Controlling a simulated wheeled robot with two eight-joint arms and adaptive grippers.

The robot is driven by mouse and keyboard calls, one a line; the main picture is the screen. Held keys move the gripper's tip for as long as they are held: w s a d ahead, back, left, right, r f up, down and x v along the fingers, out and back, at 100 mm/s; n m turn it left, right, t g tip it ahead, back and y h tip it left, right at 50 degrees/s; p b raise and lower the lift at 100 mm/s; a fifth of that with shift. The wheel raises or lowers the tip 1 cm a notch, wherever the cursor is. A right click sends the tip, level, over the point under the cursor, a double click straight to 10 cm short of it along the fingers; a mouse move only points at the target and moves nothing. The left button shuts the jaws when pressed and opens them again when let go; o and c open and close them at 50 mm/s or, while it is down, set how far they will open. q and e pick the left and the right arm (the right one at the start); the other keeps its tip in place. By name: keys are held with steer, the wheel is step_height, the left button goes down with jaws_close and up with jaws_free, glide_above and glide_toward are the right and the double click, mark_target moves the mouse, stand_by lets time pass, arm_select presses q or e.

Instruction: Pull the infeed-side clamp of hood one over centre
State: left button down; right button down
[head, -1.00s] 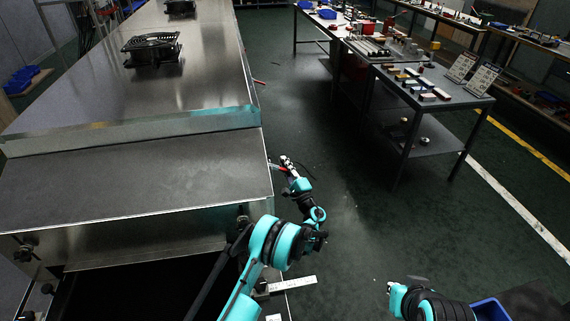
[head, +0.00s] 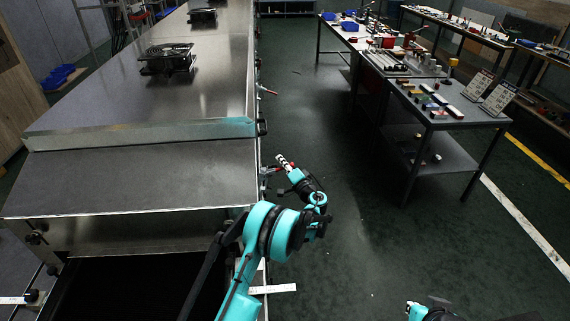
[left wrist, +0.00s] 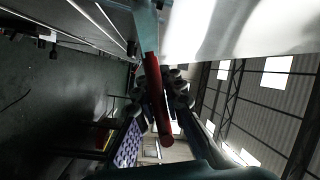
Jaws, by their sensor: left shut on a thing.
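The clamp's red handle (left wrist: 157,100) runs lengthwise between my left gripper's dark fingers (left wrist: 164,98) in the left wrist view. In the head view my left gripper (head: 284,163) is beside the right edge of the nearest dryer hood (head: 140,178), shut on that handle. The gripper hides most of the handle there, and the clamp's latch end cannot be made out. My right gripper (head: 412,306) shows only in part at the bottom edge of the head view, and its fingers are too unclear to read.
Another red-handled clamp (head: 268,91) sits farther along the dryer side. Fans (head: 167,58) stand on the dryer top. A steel table (head: 440,112) with small parts stands to the right. The green floor between is clear.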

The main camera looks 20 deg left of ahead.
arm_select(q)
steer(key=s+a+r+n+g+h+p, duration=0.1)
steer(key=s+a+r+n+h+p, duration=0.1)
steer(key=n, duration=0.6)
steer(key=shift+a+r+n+h+p, duration=0.3)
steer(key=shift+a+r+h+p, duration=0.8)
steer(key=shift+a, duration=0.5)
steer(key=shift+s, duration=0.1)
steer(key=c, duration=1.6)
jaws_free()
steer(key=shift+v, duration=4)
